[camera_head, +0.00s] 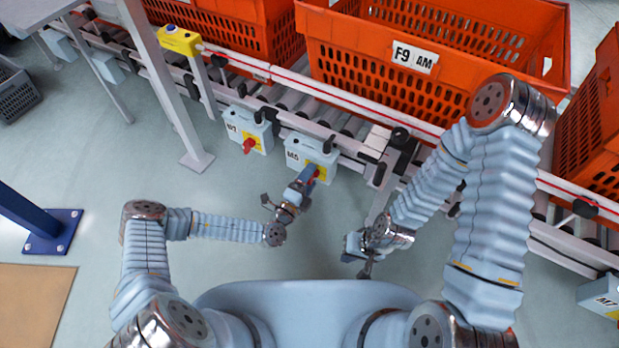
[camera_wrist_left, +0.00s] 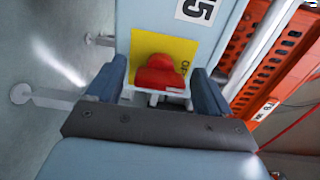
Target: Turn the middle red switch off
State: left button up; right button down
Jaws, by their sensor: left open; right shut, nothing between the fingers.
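The middle red switch (camera_wrist_left: 160,75) sits on a yellow plate (camera_wrist_left: 185,48) on a pale blue box (camera_head: 312,152). In the head view its red knob is mostly hidden by my left gripper (camera_head: 307,176). In the left wrist view my left gripper (camera_wrist_left: 158,88) is open, with one finger on each side of the red knob. I cannot tell whether either finger touches it. The knob looks wider across the picture than tall, and "OFF" is partly readable beside it. My right gripper (camera_head: 364,256) is shut and empty, low and right of the middle box.
Another box with a red switch (camera_head: 249,146) stands to the left, and a box (camera_head: 602,295) sits at the far right. A conveyor (camera_head: 345,122) runs behind, carrying orange totes (camera_head: 340,50). A metal post (camera_head: 170,85) stands left. Open floor lies left of my arms.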

pick_arm(q)
jog(key=v, duration=1.3)
jog(key=shift+s+a, duration=0.1)
